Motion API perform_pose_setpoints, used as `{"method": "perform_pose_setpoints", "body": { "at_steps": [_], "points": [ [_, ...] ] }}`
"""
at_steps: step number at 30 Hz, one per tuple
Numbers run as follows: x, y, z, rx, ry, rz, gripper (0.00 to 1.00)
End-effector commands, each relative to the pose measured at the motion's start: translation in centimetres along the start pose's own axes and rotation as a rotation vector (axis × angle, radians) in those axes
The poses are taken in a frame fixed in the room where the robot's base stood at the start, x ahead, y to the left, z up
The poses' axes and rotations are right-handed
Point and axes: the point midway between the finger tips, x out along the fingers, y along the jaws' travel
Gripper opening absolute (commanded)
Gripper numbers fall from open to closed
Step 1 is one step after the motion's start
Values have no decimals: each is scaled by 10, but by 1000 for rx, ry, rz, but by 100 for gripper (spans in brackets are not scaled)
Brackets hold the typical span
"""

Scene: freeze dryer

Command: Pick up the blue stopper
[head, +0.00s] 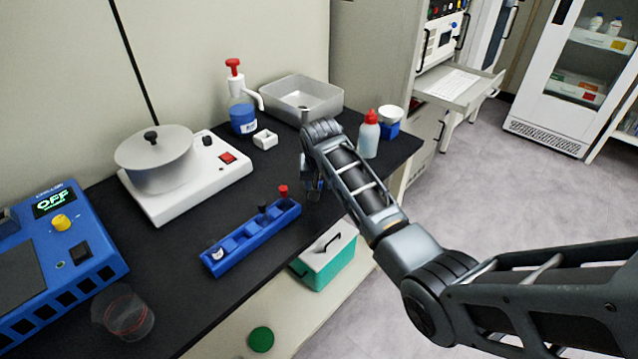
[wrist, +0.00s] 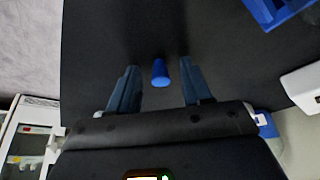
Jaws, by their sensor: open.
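The blue stopper (wrist: 160,74) stands out against the black bench top in the wrist view, near the centre. My gripper (wrist: 158,64) is open, with one dark blue finger on each side of the stopper and a visible gap on both sides. The stopper is between the fingers in the picture; its exact height relative to the fingertips is hard to tell. In the head view my gripper (head: 314,184) points down at the bench near its right edge, and my arm hides most of that spot, so I cannot make out the stopper there.
A blue rack (head: 228,262) with red- and black-topped items lies left of my gripper; its corner also shows in the wrist view (wrist: 277,10). A hotplate (head: 218,172) stands left.

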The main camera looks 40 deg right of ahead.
Motion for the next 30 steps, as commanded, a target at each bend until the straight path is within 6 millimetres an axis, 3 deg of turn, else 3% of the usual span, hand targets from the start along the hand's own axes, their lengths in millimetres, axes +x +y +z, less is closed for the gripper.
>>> {"method": "perform_pose_setpoints", "body": {
  "at_steps": [8,23,30],
  "points": [
    [2,0,0,0,1,0,48],
    [2,0,0,-1,1,0,0],
    [2,0,0,-1,1,0,0]
  ]
}}
